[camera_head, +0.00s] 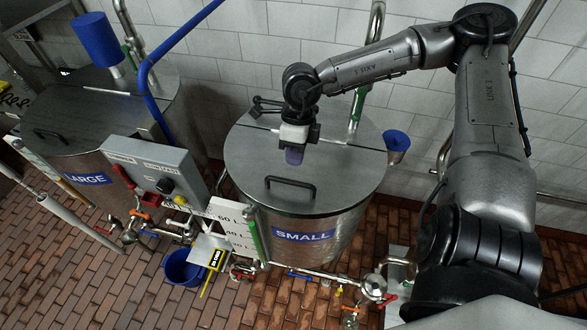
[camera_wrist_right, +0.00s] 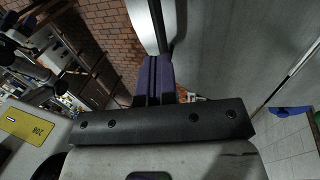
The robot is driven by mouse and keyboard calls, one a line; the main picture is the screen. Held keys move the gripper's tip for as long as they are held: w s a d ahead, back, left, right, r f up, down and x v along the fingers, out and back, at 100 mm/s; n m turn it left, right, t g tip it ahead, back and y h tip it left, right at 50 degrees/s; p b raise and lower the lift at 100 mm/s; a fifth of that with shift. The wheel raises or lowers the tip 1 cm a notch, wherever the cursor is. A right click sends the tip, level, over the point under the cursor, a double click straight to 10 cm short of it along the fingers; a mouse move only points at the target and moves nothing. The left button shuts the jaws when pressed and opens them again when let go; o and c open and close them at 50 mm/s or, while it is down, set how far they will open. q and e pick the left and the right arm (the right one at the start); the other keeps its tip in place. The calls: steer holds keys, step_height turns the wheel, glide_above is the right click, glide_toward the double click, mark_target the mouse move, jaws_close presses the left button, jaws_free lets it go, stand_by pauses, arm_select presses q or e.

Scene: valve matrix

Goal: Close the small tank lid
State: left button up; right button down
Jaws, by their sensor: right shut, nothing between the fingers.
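The small tank (camera_head: 312,232) is a steel drum with a blue SMALL label, in the middle of the head view. Its grey lid (camera_head: 245,160) lies flat across the top, with no open gap visible. A dark bar handle (camera_head: 290,186) sits near the lid's front edge. My right gripper (camera_head: 294,156) is over the lid behind the handle, pointing down, with its purple fingers shut and empty. The fingers also show together in the right wrist view (camera_wrist_right: 154,80). Whether they touch the lid cannot be told. My left gripper is not in view.
The large tank (camera_head: 70,112) stands at the left with a blue pipe beside it. A grey control box (camera_head: 153,166) stands between the tanks. Valves and pipes run low in front. Blue buckets (camera_head: 184,268) and a tiled wall (camera_head: 230,45) are near.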

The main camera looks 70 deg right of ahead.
mark_target(293, 181)
steer(key=x, duration=0.3)
steer(key=shift+f, duration=0.2)
steer(key=shift+x, duration=0.75)
steer(key=shift+a, duration=0.1)
steer(key=b+x, duration=0.2)
steer(key=b, duration=0.2)
steer(key=shift+f+b, duration=0.3)
steer(key=shift+f, duration=0.1)
steer(key=shift+s, duration=0.1)
